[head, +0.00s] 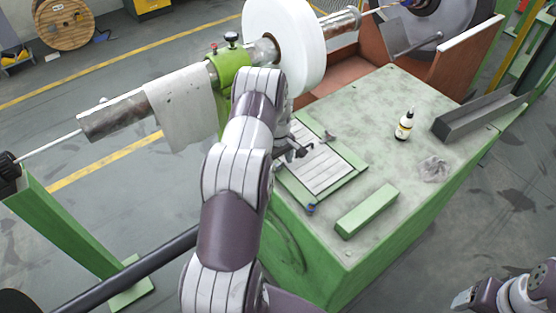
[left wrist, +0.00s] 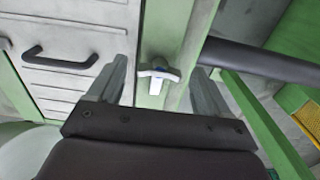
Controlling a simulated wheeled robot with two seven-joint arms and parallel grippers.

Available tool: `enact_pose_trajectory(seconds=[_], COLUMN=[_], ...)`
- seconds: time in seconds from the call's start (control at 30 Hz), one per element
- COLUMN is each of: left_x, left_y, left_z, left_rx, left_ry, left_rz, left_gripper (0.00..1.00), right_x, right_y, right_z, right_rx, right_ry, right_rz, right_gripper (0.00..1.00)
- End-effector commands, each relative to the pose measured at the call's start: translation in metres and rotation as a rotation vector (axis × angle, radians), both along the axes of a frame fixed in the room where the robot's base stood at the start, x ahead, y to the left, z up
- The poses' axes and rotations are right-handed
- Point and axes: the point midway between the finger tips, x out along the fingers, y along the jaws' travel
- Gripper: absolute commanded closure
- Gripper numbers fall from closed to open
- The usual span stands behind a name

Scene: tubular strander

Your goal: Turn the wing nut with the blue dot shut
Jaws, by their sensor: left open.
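The wing nut with the blue dot (head: 311,209) sits at the near edge of the louvred cover panel (head: 325,178) on the green machine. In the left wrist view a pale wing nut (left wrist: 158,73) with a blue mark stands on the green frame, its wings lying roughly across the picture. My left gripper (left wrist: 160,82) is open, with one finger on each side of this nut in the picture; I see no contact.
A black handle (left wrist: 60,56) is on the panel. A green block (head: 367,211), a small bottle (head: 405,124), a crumpled rag (head: 434,168) and a grey channel (head: 480,115) lie on the machine top. A dark bar (left wrist: 262,61) runs beside the frame.

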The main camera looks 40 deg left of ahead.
Motion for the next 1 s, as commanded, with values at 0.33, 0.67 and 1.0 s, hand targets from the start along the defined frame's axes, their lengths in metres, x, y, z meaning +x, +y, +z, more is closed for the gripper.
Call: enact_pose_trajectory(seconds=[0.33, 0.67, 1.0], left_x=[0.000, 0.000, 0.000], left_y=[0.000, 0.000, 0.000], left_z=[0.000, -0.002, -0.003], left_rx=[0.000, -0.001, 0.000], left_ry=[0.000, 0.001, 0.000], left_rz=[0.000, -0.069, -0.338], left_gripper=[0.77, 0.77, 0.77], right_x=[0.000, 0.000, 0.000], right_y=[0.000, 0.000, 0.000], right_z=[0.000, -0.008, -0.031], right_rx=[0.000, 0.000, 0.000], right_ry=[0.000, 0.000, 0.000], right_rz=[0.000, 0.000, 0.000], right_gripper=[0.27, 0.27, 0.27])
